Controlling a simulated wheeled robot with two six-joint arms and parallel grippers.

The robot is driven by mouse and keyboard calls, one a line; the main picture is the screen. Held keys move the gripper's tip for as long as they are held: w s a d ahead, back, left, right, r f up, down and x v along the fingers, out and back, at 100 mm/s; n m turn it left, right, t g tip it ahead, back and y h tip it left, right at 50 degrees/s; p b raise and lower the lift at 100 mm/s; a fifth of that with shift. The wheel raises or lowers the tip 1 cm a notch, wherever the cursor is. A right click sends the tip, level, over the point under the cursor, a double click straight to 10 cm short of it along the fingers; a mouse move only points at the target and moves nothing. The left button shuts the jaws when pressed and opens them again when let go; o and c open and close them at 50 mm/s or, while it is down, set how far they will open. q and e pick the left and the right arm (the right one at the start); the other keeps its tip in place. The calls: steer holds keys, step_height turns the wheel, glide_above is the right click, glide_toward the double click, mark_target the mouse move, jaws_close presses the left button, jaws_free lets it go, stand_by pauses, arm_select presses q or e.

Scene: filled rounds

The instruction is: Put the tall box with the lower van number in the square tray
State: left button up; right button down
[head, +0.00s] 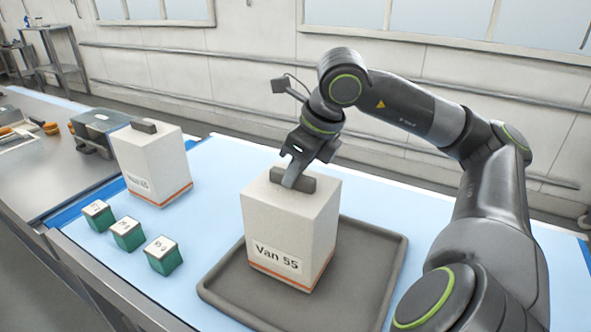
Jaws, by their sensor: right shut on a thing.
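A tall white box labelled "Van 55" (291,235), with an orange stripe near its base and a dark handle on top, is upright over the dark square tray (374,290). I cannot tell whether its base touches the tray floor. My right gripper (293,176) is shut on its handle from above. A second tall white box (154,165) stands upright on the blue mat at the left, with a similar handle and stripe. Its label starts with "Van", but its number is too blurred to read surely. My left gripper is not in view.
Three small green blocks with white tops (127,234) stand in a row on the blue mat (210,210), left of the tray. A grey metal device (95,130) and orange-handled tools lie on the bench at far left. The mat behind the tray is clear.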

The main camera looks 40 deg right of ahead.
steer(key=shift+f, duration=0.2)
steer(key=c, duration=1.3)
jaws_free()
steer(key=shift+r, duration=0.1)
steer(key=shift+c, duration=0.2)
steer(key=v, duration=1.2)
steer(key=shift+s, duration=0.1)
